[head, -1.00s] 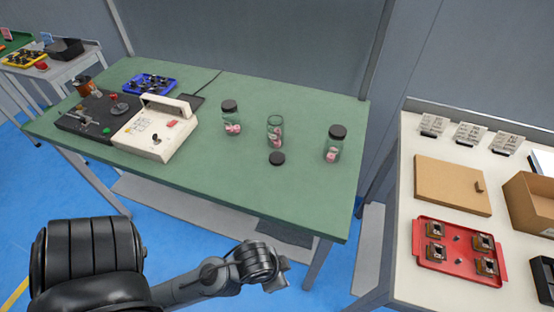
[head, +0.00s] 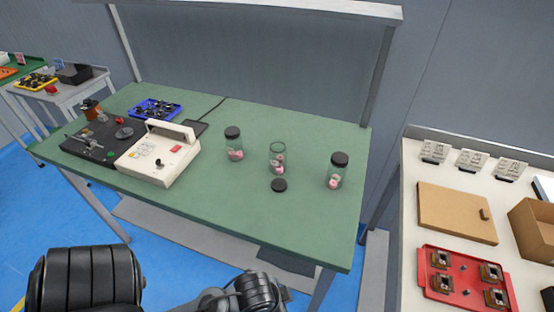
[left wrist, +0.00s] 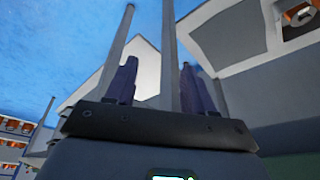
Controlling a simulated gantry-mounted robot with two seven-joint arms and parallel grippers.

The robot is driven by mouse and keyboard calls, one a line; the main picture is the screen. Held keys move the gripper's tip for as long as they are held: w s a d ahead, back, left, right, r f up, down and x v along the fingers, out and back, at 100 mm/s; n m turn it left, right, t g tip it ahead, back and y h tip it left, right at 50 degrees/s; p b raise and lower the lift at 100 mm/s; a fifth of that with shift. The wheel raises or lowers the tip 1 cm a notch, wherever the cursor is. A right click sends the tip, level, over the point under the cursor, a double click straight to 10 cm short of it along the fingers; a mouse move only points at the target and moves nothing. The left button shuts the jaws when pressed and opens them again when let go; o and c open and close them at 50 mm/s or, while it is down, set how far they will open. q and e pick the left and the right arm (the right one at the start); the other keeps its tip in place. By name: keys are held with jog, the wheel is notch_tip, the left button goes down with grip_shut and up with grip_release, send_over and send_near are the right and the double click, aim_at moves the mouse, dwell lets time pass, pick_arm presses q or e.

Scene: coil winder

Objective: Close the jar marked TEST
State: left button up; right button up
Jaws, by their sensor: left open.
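Three glass jars with pink contents stand on the green table in the head view. The left jar (head: 235,150) and the right jar (head: 335,175) each have a dark lid on. The middle jar (head: 277,158) is open at the top. A dark round lid (head: 279,185) lies on the table just in front of it. I cannot read a TEST mark on any jar. In the left wrist view my left gripper (left wrist: 158,82) is open, with nothing between its fingers. In the head view my left arm is low, in front of the table, its fingers not visible. My right gripper is not in view.
The green table (head: 230,195) has free room in front of the jars. A white and black winder machine (head: 160,160) and a blue tray (head: 157,108) stand at its left. A side table at right holds a red tray (head: 465,300) and a brown board (head: 455,213).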

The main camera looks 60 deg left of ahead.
pick_arm(q)
jog(key=shift+o, duration=0.5)
jog(key=o, duration=0.4)
jog(key=shift+o, duration=0.2)
jog(key=shift+r, duration=0.1)
